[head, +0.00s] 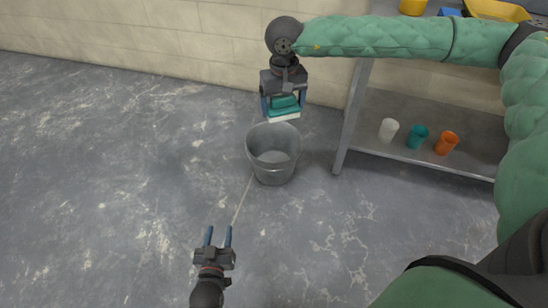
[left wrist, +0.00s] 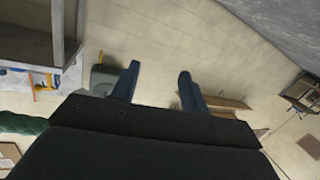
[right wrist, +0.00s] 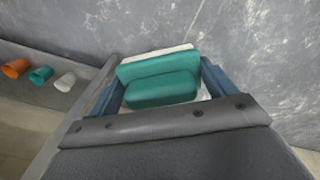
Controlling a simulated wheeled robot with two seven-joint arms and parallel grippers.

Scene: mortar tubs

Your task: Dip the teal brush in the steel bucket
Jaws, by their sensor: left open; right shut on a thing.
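The teal brush (head: 284,106) has a teal body and a pale bristle side facing down. My right gripper (head: 283,100) is shut on it and holds it in the air above the far rim of the steel bucket (head: 274,168). The brush also shows between the fingers in the right wrist view (right wrist: 160,84). The bucket stands upright on the floor, and its lower inside is grey; I cannot tell what it holds. My left gripper (head: 217,236) is open and empty, nearer than the bucket and to its left.
A metal shelf unit (head: 410,163) stands right of the bucket. Its lower shelf holds a white cup (head: 388,130), a teal cup (head: 417,137) and an orange cup (head: 446,143). A block wall (head: 150,40) runs behind. The floor at left is clear.

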